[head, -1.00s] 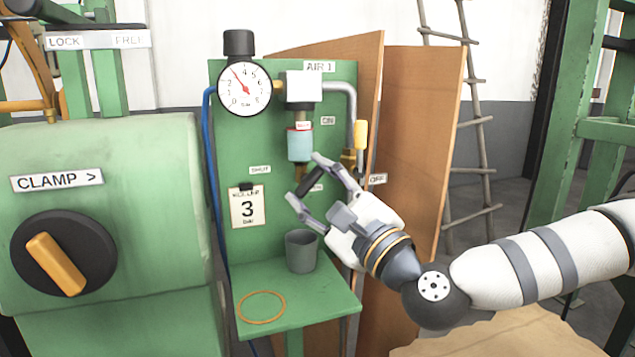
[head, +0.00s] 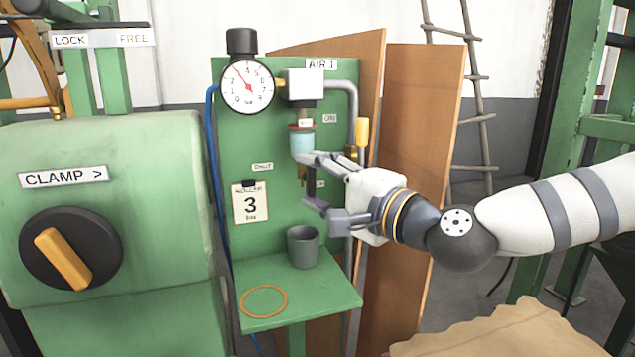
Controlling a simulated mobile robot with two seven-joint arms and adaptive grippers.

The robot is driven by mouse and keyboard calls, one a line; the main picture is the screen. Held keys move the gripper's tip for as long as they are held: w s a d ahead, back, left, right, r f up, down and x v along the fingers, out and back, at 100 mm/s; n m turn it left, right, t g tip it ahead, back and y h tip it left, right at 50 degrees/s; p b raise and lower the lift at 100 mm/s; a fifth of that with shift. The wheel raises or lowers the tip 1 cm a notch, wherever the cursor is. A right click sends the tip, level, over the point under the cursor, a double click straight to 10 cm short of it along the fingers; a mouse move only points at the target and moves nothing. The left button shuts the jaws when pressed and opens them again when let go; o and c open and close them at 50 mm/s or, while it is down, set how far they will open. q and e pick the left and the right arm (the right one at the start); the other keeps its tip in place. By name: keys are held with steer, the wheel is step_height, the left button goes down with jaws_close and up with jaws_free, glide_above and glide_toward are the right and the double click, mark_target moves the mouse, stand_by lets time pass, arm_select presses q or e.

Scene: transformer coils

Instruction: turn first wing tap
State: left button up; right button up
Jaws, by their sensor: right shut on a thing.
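A light-blue bowl (head: 302,142) hangs under a white block on the green AIR 1 panel (head: 235,140). The brass wing tap (head: 302,180) is below the bowl, between a SHUT label (head: 262,166) and a second label partly covered by my fingers. My right gripper (head: 305,182) reaches in from the right, one finger above the other, and is shut on the wing tap. The fingers hide most of its wing, so I cannot tell how far it is turned. My left gripper is not in view.
A dial gauge (head: 247,86) is at upper left, its needle between 3 and 4. A yellow-handled lever (head: 361,132) stands close above my wrist. A grey cup (head: 303,247) and an orange ring (head: 263,301) are on the green shelf (head: 330,293) below.

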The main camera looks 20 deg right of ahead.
steer(key=shift+r, duration=0.15)
stand_by(0.4)
steer(key=o, duration=1.2)
steer(key=shift+w, duration=0.1)
steer(key=shift+c, duration=0.2)
steer(key=v, duration=0.7)
steer(key=shift+s, duration=0.3)
steer(key=shift+d, duration=0.15)
